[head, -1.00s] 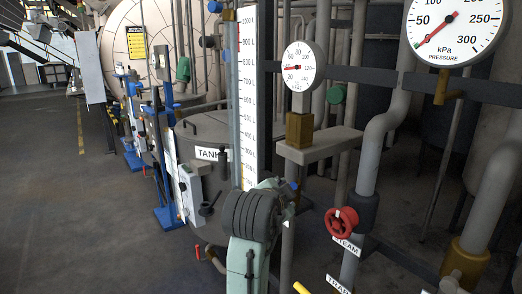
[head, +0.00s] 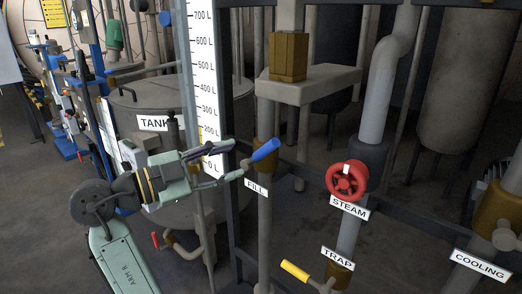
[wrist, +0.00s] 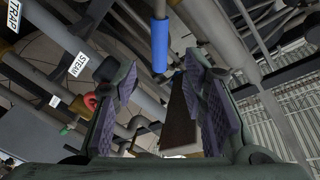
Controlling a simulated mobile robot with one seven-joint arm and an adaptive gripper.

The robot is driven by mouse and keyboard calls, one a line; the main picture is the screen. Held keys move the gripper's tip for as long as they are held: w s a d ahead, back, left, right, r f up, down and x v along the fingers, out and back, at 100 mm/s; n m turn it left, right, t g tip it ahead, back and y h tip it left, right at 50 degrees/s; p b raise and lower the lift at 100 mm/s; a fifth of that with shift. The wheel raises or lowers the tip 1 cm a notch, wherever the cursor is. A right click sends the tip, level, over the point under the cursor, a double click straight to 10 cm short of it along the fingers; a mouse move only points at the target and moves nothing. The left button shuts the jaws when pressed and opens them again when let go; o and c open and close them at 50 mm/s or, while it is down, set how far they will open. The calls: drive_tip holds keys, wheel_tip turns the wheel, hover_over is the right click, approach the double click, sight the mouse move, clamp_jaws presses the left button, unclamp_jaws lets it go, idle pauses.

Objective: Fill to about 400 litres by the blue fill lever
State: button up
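The blue fill lever (head: 265,150) tilts up to the right from its valve on a vertical pipe, above the FILL label (head: 256,185). My gripper (head: 238,161) is open, with its fingers spread just left of the lever, apart from it. In the wrist view the lever (wrist: 159,45) hangs beyond the gap between my padded fingers (wrist: 160,105). The white litre scale (head: 204,70) stands behind my gripper. A small amber stretch shows near its 200 L mark; I cannot tell the exact level. The tank (head: 140,105) is behind it.
The red steam wheel (head: 347,181) is right of the lever. A yellow trap lever (head: 295,270) sits below, and a COOLING label (head: 480,265) is at lower right. A red-handled valve (head: 156,240) is low left. A bracket (head: 315,82) and pipes stand close behind.

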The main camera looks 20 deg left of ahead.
sight(262, 151)
drive_tip(key=p+x, duration=0.2)
drive_tip(key=x, duration=0.7)
drive_tip(key=shift+w+d+p, duration=0.2)
drive_tip(key=shift+w+p, duration=0.05)
drive_tip(key=shift+p, duration=0.1)
clamp_jaws()
idle(0.4)
